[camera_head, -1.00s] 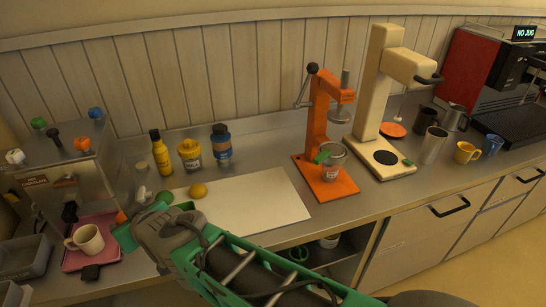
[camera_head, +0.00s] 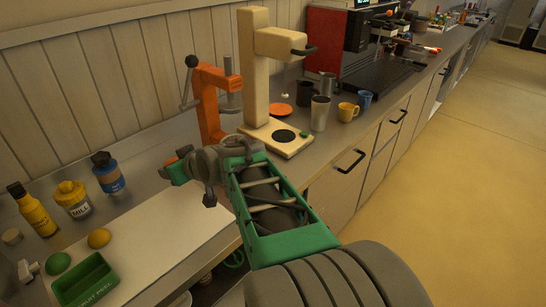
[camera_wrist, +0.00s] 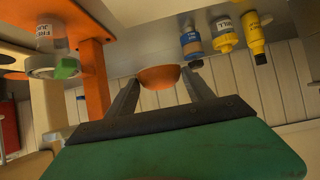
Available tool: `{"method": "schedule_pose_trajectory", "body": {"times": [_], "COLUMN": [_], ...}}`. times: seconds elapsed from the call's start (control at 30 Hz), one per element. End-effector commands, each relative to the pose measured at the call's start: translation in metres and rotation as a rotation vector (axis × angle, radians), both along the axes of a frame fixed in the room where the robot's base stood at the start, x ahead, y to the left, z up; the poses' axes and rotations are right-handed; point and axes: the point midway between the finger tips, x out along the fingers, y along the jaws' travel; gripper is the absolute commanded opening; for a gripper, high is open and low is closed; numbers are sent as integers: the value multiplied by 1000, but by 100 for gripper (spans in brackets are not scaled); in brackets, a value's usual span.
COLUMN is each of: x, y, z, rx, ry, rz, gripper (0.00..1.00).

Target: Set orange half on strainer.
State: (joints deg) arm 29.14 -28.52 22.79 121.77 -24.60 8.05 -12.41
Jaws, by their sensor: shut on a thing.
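My gripper (camera_wrist: 160,84) is shut on an orange half (camera_wrist: 158,77), held between the two fingertips in the wrist view. In the head view my gripper (camera_head: 176,171) is above the white board's far right part, just left of the orange press (camera_head: 209,110). The wrist view looks upside down; there the press (camera_wrist: 92,70) is left of the orange half and apart from it. A grey strainer (camera_wrist: 42,66) with a green handle (camera_wrist: 67,68) sits at the mouth of a clear labelled cup (camera_wrist: 50,38) by the press. My arm hides the strainer and cup in the head view.
A cream machine (camera_head: 255,75) stands right of the press, with cups beyond it.

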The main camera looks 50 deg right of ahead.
Motion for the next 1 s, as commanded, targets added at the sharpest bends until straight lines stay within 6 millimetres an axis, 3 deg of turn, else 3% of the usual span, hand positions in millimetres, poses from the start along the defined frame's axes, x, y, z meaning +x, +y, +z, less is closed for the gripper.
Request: {"method": "schedule_pose_trajectory", "body": {"times": [0.03,0.2,0.3,0.4,0.53,1.0], "x": [2,-20,-46,-69,-85,-86], "y": [-39,-150,-199,-229,-246,-246], "z": [-14,-21,-25,-27,-27,-25], "rx": [2,0,-1,-2,-2,-1], "ry": [2,1,0,0,-1,-3], "rz": [-20,-4,10,21,31,32], "gripper": [35,35,35,35,35,35]}}
